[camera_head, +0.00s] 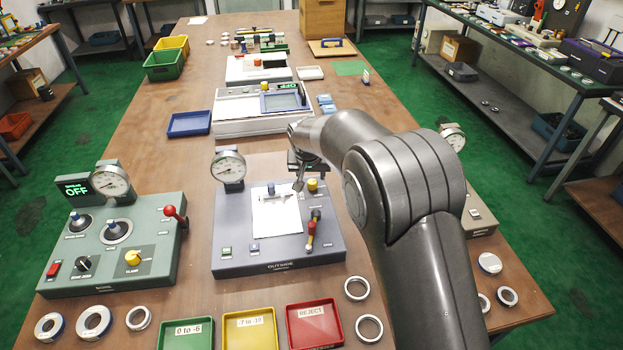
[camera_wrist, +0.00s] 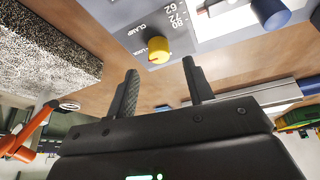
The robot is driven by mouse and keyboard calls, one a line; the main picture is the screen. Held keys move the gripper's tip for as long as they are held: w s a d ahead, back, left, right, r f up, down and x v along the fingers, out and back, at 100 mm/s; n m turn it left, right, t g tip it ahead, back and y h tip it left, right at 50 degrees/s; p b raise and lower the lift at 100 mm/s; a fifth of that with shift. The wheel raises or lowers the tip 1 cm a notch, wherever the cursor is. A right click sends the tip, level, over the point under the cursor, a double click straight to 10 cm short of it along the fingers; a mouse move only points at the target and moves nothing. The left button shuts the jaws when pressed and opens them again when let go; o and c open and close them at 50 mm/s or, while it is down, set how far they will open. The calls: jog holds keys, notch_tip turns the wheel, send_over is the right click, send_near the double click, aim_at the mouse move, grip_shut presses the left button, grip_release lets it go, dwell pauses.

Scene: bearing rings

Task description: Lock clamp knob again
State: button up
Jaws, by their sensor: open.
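The yellow clamp knob (camera_head: 312,186) sits at the upper right of the grey "OUTSIDE" fixture (camera_head: 232,262). In the wrist view the same yellow knob (camera_wrist: 158,47) is beside the word CLAMP and printed numbers; its pointer direction is unclear. My gripper (camera_head: 299,180) is over the back right of this fixture, close to the knob. In the wrist view my gripper (camera_wrist: 160,66) is open and empty, with the knob just beyond the gap between its fingertips. I cannot tell whether a finger touches it.
A dial gauge (camera_head: 228,167) stands at the fixture's back left. A red-tipped lever (camera_head: 311,235) is on its right and a blue knob (camera_head: 270,188) tops its white plate. A left console (camera_head: 60,286) has another yellow knob (camera_head: 133,257). Trays and rings lie in front.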

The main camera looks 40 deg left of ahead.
jog(key=v, duration=0.6)
jog(key=shift+r, duration=0.35)
jog(key=shift+s+d, duration=0.1)
jog(key=d+r+m, duration=0.1)
jog(key=d+r, duration=0.4)
jog(key=d, duration=0.5)
jog(key=w+d+r+m, duration=0.1)
jog(key=d+r, duration=0.4)
jog(key=d, duration=0.5)
jog(key=d+r+m, duration=0.1)
jog(key=d+r, duration=0.3)
jog(key=d, duration=0.7)
jog(key=s+d+r+m+t+h, duration=0.1)
jog(key=s+d, duration=0.4)
jog(key=d, duration=0.3)
jog(key=s+d+r+m, duration=0.1)
jog(key=s+d+r, duration=0.1)
jog(key=s+d, duration=0.35)
jog(key=s+d+f+m+h, duration=0.1)
jog(key=s+d+f, duration=0.3)
jog(key=s+d, duration=0.7)
jog(key=shift+m+t, duration=0.3)
